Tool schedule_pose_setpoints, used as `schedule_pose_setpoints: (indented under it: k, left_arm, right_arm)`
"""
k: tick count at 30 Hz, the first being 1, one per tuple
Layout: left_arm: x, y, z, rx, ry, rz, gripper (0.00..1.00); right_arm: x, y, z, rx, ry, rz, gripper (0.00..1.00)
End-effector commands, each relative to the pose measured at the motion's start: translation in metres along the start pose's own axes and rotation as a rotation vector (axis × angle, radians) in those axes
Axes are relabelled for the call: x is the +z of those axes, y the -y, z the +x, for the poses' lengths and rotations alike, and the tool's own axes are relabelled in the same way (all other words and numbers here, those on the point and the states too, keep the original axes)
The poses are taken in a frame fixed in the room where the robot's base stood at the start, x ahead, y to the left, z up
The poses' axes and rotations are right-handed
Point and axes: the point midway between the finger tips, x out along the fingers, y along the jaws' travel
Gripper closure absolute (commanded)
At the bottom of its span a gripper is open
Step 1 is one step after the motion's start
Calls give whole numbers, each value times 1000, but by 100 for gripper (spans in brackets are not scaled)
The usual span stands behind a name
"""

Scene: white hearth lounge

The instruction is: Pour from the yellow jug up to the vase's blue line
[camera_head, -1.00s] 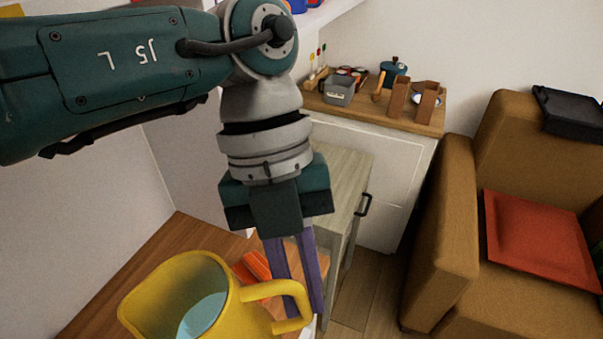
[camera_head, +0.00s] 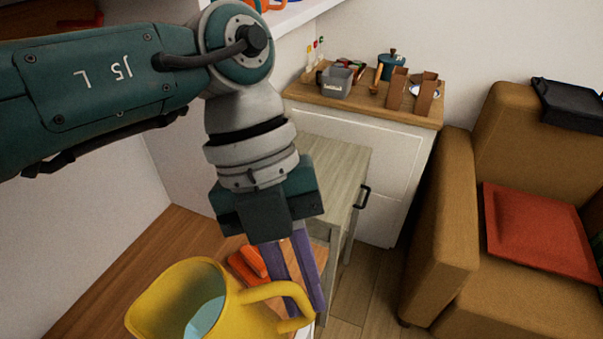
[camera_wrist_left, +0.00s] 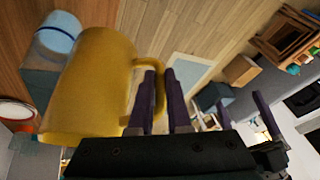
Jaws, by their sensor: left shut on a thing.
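The yellow jug (camera_head: 254,316) is at the bottom of the head view, its open top showing pale blue liquid inside. My left gripper (camera_head: 300,300) is shut on the jug's handle. In the left wrist view the jug (camera_wrist_left: 90,85) fills the left part, with the purple fingers (camera_wrist_left: 160,98) at its handle. A bluish round-topped thing (camera_wrist_left: 55,38) stands beyond the jug there; I cannot tell whether it is the vase.
A wooden surface (camera_head: 105,285) lies behind the jug, with orange things (camera_head: 248,262) on it. A white cabinet (camera_head: 385,165) with a wooden top carries a grey box (camera_head: 335,82) and small items. A brown armchair (camera_head: 445,220) with a red cushion (camera_head: 535,230) stands at the right.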

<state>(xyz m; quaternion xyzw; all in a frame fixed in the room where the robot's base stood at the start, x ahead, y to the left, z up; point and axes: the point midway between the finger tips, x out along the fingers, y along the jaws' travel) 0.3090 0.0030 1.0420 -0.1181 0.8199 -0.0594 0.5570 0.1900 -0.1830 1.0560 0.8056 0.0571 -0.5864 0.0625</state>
Motion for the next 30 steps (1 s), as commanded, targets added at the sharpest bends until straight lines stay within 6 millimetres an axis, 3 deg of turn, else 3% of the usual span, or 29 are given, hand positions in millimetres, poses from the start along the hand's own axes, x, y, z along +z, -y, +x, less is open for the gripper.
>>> schedule_pose_setpoints:
  k: [30]
  left_arm:
    - [13, -7, 31, -63, -1, 26, 100]
  right_arm:
    - [9, 1, 30, 1, 0, -1, 0]
